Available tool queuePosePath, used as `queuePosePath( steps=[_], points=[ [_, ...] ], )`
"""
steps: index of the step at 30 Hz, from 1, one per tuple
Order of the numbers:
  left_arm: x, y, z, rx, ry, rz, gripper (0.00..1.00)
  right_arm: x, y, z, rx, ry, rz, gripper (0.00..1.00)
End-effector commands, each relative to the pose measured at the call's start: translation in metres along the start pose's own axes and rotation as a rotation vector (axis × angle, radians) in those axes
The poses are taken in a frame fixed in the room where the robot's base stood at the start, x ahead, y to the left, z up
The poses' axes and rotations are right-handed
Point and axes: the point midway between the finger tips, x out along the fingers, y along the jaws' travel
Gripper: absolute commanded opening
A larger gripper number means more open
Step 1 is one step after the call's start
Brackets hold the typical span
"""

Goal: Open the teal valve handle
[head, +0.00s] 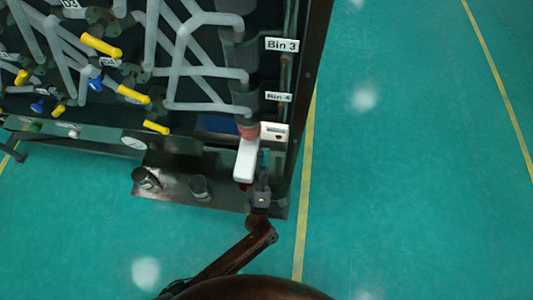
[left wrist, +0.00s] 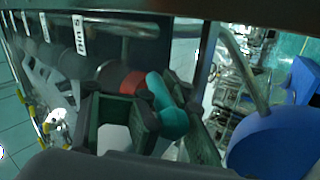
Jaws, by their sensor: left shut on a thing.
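The teal valve handle (left wrist: 172,120) is in the middle of the left wrist view, with a red part (left wrist: 131,82) beside it on the left. My left gripper (left wrist: 163,112) has its dark fingers on either side of the handle and is shut on it. In the head view, my left gripper (head: 262,184) is at the lower right corner of the rack. My right gripper is not in view.
The rack holds grey pipes (head: 205,73), yellow handles (head: 101,45) and Bin labels (head: 282,45). Dark cups (head: 199,188) stand on a low shelf. Open teal floor (head: 420,180) lies to the right.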

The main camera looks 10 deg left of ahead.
Motion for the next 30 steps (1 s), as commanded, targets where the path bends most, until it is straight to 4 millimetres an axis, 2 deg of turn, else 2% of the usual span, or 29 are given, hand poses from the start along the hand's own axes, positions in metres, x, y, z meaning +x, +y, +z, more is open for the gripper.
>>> queuePosePath(
  steps=[1, 8, 9, 15, 25, 30],
  points=[
    [0.0, 0.009, 0.003, -0.004, 0.002, 0.016, 0.0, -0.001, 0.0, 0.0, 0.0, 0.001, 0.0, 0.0],
    [0.0, 0.009, 0.003, -0.004, 0.002, 0.016, 0.0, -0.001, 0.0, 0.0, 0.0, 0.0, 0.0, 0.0],
    [0.0, 0.009, 0.003, -0.003, 0.002, 0.016, 0.16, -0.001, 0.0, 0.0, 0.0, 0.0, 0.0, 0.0],
    [0.001, 0.007, 0.003, -0.002, 0.0, 0.014, 0.29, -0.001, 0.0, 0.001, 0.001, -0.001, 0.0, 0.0],
    [0.0, 0.004, 0.002, 0.0, -0.001, 0.008, 0.3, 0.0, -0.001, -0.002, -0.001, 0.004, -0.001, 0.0],
    [-0.013, 0.002, 0.002, 0.001, -0.003, 0.003, 0.3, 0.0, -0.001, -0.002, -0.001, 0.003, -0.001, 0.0]
  ],
)
